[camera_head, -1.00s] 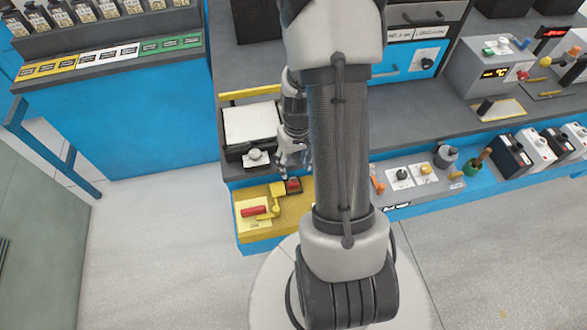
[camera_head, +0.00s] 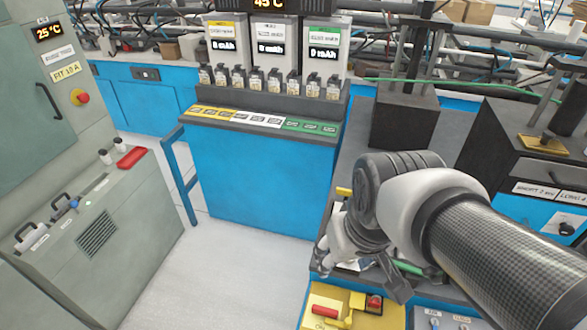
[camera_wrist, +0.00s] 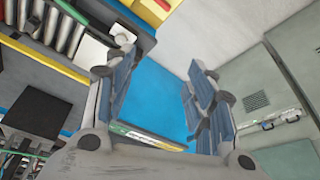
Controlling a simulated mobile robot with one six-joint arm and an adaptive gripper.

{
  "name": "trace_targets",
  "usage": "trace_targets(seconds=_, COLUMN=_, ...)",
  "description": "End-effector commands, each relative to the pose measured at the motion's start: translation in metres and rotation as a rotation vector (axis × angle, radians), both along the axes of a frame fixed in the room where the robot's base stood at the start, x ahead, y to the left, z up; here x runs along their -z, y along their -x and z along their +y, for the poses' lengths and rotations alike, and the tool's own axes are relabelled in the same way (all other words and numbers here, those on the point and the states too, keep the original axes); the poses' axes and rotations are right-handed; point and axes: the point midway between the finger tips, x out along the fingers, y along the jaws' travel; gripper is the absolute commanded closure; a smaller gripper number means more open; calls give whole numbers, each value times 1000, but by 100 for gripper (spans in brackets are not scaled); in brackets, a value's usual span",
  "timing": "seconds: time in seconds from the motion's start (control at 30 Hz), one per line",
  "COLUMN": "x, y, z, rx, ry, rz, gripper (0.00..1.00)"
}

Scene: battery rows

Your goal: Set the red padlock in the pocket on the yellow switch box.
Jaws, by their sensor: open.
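The yellow switch box (camera_head: 393,318) is at the bottom of the head view, cut off by the frame edge. A small red block, which looks like the red padlock (camera_head: 374,302), sits in a dark-edged spot at its back right. I cannot tell how deep it sits. A red bar-shaped handle (camera_head: 325,311) lies on the box's left part. My gripper (camera_head: 322,262) is above and behind the box, apart from it. In the wrist view my gripper (camera_wrist: 162,75) is open, with nothing between its fingers. A yellow and red corner shows at that view's top edge.
A blue bench (camera_head: 255,185) with a row of small batteries stands at the back. A grey cabinet (camera_head: 150,225) with a red item on top is at left. Bare floor (camera_head: 225,280) lies between cabinet and yellow box. My arm hides much of the right counter.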

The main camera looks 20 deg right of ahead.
Motion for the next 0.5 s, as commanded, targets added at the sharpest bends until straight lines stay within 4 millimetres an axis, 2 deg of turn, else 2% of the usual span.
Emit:
trace_targets(seconds=0.03, x=-11, y=12, z=11, rx=-27, ry=3, rz=-34, gripper=50)
trace_targets(seconds=0.2, x=-25, y=41, z=29, rx=-67, ry=3, rz=-85, gripper=50)
trace_targets(seconds=0.33, x=-28, y=50, z=34, rx=-77, ry=1, rz=-99, gripper=50)
trace_targets(seconds=0.5, x=-28, y=51, z=34, rx=-76, ry=0, rz=-99, gripper=50)
